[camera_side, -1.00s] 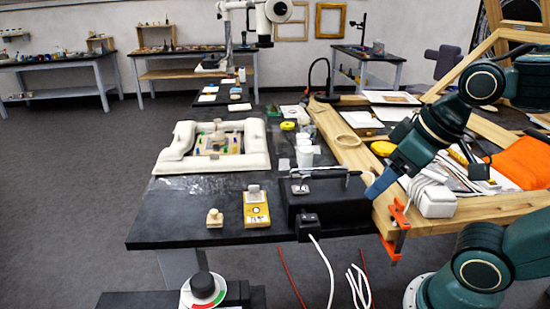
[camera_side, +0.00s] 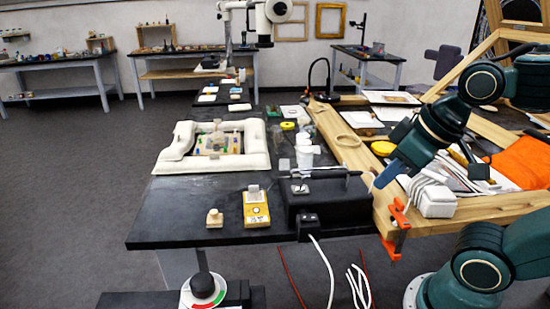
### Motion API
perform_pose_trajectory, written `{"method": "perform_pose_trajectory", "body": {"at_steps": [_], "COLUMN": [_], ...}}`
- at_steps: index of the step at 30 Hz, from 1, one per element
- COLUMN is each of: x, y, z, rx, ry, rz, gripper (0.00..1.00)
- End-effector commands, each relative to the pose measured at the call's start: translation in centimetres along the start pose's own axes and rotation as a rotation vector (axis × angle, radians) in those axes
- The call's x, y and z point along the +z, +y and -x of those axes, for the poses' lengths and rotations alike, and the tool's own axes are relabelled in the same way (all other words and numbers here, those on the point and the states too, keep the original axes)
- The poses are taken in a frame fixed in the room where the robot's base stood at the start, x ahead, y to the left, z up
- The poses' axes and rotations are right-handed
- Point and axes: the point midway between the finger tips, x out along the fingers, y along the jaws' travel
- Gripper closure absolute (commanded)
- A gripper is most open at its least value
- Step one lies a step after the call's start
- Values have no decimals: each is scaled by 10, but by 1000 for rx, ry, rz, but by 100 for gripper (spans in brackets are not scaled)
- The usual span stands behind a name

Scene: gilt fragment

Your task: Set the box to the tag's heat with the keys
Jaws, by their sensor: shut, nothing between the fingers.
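A black box (camera_side: 335,208) with a bar handle on top stands near the front edge of the dark table. A small light panel (camera_side: 300,188) shows on its top left, and a small dark unit (camera_side: 308,221) sits at its front; I cannot make out keys or any reading. A yellow tag-like plate (camera_side: 256,215) with dark marks lies left of the box; its writing is too small to read. My gripper (camera_side: 382,181), with blue fingers, is shut and empty. In the picture it is just right of the box, apart from the panel.
A small wooden piece (camera_side: 214,217) stands left of the plate. A padded white frame (camera_side: 182,162) lies behind. A dial with a black knob (camera_side: 203,287) is at the front. An orange clamp (camera_side: 397,224) grips the wooden bench edge near my arm. White cables hang in front.

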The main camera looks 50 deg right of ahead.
Motion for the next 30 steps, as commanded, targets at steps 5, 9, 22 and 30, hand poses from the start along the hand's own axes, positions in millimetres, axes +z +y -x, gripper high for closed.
{"method": "perform_pose_trajectory", "body": {"at_steps": [5,9,22,30], "x": [0,0,0,-7], "y": [0,0,0,1], "z": [0,0,0,0], "rx": [0,0,0,0], "ry": [0,0,0,-4], "rz": [0,0,0,-16], "gripper": [100,100,100,100]}}
